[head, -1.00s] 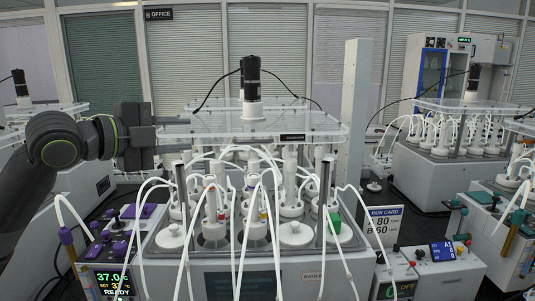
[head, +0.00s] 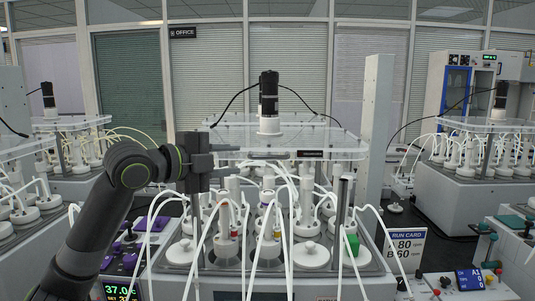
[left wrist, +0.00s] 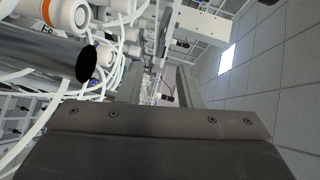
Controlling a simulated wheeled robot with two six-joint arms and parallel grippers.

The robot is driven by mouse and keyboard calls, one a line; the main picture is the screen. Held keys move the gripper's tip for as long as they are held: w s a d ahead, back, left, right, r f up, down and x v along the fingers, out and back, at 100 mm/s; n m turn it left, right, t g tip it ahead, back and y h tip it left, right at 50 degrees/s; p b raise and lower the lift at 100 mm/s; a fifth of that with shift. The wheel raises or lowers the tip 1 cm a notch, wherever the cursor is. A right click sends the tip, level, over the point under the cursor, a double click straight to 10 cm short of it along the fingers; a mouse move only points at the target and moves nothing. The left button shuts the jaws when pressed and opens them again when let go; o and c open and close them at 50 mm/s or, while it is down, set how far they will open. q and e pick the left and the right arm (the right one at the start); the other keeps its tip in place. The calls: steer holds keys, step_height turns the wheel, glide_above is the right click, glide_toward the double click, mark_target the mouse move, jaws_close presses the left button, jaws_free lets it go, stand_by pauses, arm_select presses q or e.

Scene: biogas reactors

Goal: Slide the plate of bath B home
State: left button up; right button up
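No letter that I can read marks this bath as B. My left gripper (head: 228,158) is at the plate's left end in the head view. In the left wrist view, a dark finger slab (left wrist: 160,125) fills the bottom, and nothing shows gripped. My right gripper is not in view.
White tubes arch over the bath's front around bottles and lids (head: 307,252). A pale upright post (head: 376,125) stands right of the plate. A run card (head: 405,243) stands front right. Other baths stand at left and right (head: 470,150).

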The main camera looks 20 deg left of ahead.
mark_target(264, 158)
arm_select(q)
steer(key=p+x, duration=0.3)
steer(key=x, duration=0.6)
steer(key=shift+w+d, duration=0.15)
steer(key=shift+w, duration=0.25)
steer(key=shift+w+d+f+p, duration=0.2)
steer(key=shift+w+d+p, duration=0.15)
steer(key=shift+w, duration=0.2)
steer(key=shift+c, duration=0.3)
jaws_close()
